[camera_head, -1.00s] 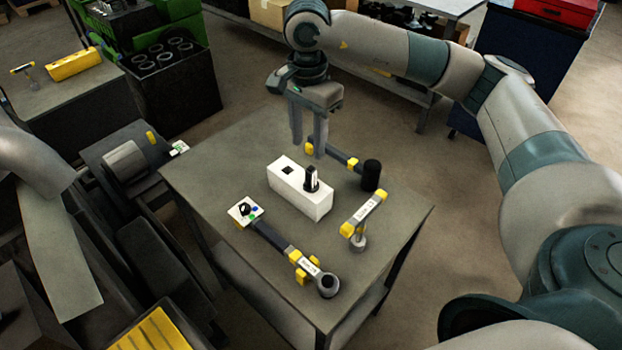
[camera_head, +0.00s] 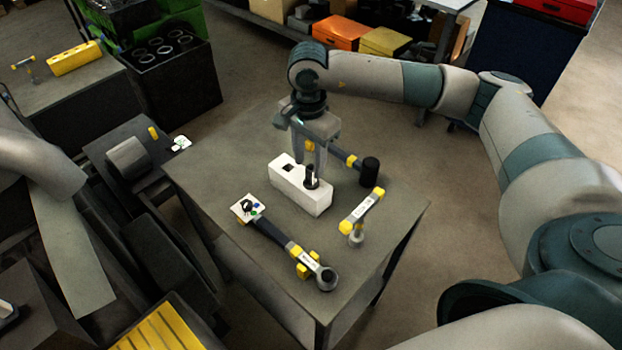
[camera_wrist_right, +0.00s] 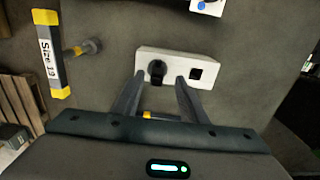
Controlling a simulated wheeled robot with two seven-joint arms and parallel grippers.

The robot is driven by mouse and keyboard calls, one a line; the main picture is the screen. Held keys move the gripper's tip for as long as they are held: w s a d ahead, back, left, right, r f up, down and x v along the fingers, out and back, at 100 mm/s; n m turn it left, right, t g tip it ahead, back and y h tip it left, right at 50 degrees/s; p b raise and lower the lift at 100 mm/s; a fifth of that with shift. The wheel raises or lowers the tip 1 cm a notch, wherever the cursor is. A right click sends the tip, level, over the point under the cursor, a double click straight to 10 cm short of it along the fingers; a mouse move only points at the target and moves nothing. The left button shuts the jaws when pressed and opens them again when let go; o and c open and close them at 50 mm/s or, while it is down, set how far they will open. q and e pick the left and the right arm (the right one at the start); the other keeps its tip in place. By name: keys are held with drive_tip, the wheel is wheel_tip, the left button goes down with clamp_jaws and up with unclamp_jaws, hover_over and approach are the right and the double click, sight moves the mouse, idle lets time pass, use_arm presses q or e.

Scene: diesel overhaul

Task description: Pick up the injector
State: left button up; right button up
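The injector (camera_head: 311,178) is a small dark upright piece standing in one hole of a white block (camera_head: 300,197) on the grey table. In the right wrist view, the injector (camera_wrist_right: 157,71) shows as a dark round head in the white block (camera_wrist_right: 178,65), beside a square empty hole (camera_wrist_right: 195,74). My right gripper (camera_head: 309,166) points down close over the block.
A yellow-ended tool marked with a size (camera_head: 362,211) lies right of the block. Another long tool (camera_head: 290,245) lies in front, ending in a ring. A black-headed tool (camera_head: 370,171) lies behind the block. A black crate (camera_head: 172,85) stands beyond the table.

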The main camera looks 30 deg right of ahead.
sight(311, 167)
drive_tip(key=shift+s+d+f+p, duration=0.1)
drive_tip(key=shift+s+f+p, duration=0.05)
drive_tip(key=shift+f+p, duration=0.2)
wheel_tip(311, 167, down, 3)
drive_tip(key=shift+s+r+p, duration=0.15)
drive_tip(key=shift+p, duration=0.65)
drive_tip(key=shift+f, duration=0.35)
drive_tip(key=shift+c, duration=0.3)
clamp_jaws()
